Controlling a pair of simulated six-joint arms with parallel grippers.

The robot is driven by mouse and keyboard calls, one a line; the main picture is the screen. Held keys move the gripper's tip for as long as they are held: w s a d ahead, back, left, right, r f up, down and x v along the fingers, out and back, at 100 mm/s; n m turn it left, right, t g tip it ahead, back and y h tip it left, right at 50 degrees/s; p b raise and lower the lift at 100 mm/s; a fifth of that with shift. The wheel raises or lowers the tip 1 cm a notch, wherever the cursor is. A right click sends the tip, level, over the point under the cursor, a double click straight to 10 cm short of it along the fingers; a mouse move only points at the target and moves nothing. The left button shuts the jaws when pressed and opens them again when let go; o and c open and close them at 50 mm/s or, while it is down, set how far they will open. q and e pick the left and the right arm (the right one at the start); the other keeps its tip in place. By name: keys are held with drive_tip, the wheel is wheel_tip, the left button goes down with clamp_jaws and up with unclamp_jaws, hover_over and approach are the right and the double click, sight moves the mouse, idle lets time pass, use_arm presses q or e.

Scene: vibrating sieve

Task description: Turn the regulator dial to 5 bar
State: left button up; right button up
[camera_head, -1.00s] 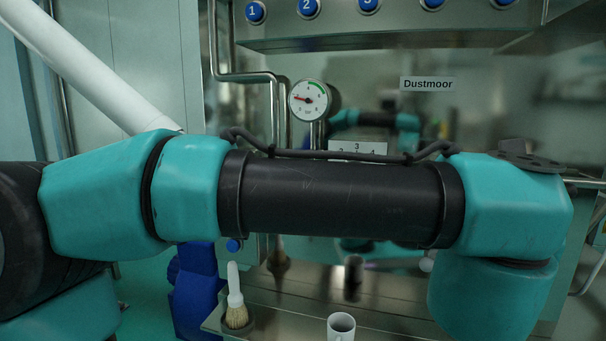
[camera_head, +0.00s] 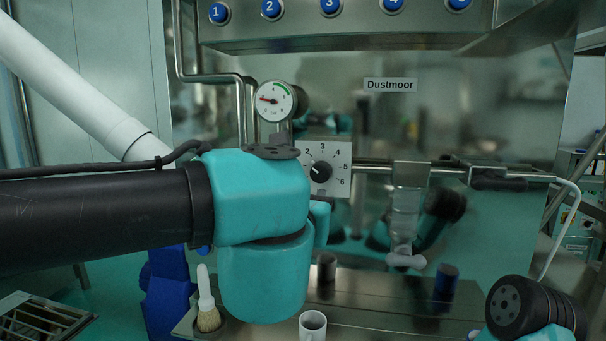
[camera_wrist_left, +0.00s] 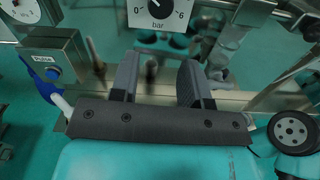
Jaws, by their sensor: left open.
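The regulator dial (camera_head: 321,170) is a black round knob on a pale square plate with numbers around it; 2 to 6 are readable. Its pointer is too small to read surely. The round pressure gauge (camera_head: 275,101) above left has a red needle pointing left and a green arc at upper right. In the left wrist view the dial (camera_wrist_left: 160,8) is cut off at the top edge, ahead of the fingers. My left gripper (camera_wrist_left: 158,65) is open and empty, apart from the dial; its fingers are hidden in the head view. My right gripper is out of view.
A horizontal pipe (camera_head: 370,169) runs right from the dial plate. A clear vessel (camera_head: 405,212) hangs from it. A brush (camera_head: 207,305) and white cup (camera_head: 312,325) are on the ledge below. Numbered blue buttons (camera_head: 329,6) line the panel above.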

sight(319, 175)
use_arm(q)
drive_tip(key=o, duration=0.4)
drive_tip(key=shift+o, duration=0.9)
drive_tip(key=shift+w, duration=0.25)
drive_tip(key=w+d, duration=0.1)
drive_tip(key=w, duration=1)
drive_tip(key=w+d, duration=0.1)
drive_tip(key=w, duration=0.4)
drive_tip(key=shift+w+d, duration=0.35)
drive_tip(key=c, duration=0.9)
